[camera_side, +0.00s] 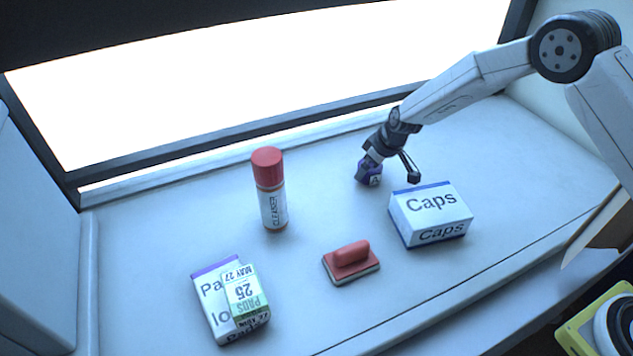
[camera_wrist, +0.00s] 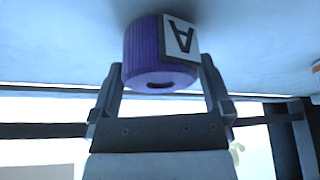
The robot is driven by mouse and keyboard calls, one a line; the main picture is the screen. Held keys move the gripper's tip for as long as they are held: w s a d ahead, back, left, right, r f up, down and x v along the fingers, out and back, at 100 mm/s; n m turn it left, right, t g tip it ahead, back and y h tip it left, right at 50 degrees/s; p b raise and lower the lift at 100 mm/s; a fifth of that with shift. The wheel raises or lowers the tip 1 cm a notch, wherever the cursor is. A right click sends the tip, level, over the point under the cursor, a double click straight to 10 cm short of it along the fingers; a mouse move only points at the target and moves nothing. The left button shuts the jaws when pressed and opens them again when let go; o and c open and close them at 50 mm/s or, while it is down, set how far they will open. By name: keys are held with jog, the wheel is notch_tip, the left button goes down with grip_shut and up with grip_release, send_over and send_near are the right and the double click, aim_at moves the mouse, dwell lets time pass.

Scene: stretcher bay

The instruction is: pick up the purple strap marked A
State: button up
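The purple strap (camera_side: 364,178) is a short roll with a white label marked A, on the white surface near the back. In the wrist view the strap (camera_wrist: 146,52) shows between the fingertips, its label on the right, upside down. My gripper (camera_side: 391,170) is open. In the side view one finger is in front of or against the strap, and the other stands apart to its right. In the wrist view my gripper (camera_wrist: 161,63) has one finger on each side of the strap. I cannot tell whether either finger touches it.
A white and blue Caps box (camera_side: 431,215) stands close by at the right front. A red-capped cleaner bottle (camera_side: 271,190) stands to the left. A red-handled block (camera_side: 351,263) and a pads box (camera_side: 231,300) are nearer the front.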

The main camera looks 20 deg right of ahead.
jog(key=c, duration=0.9)
jog(key=shift+c, duration=0.2)
jog(key=shift+r, duration=0.15)
jog(key=shift+r, duration=0.85)
jog(key=s+d+r, duration=0.1)
jog(key=s+r, duration=1)
jog(key=s, duration=0.3)
jog(key=shift+d, duration=0.3)
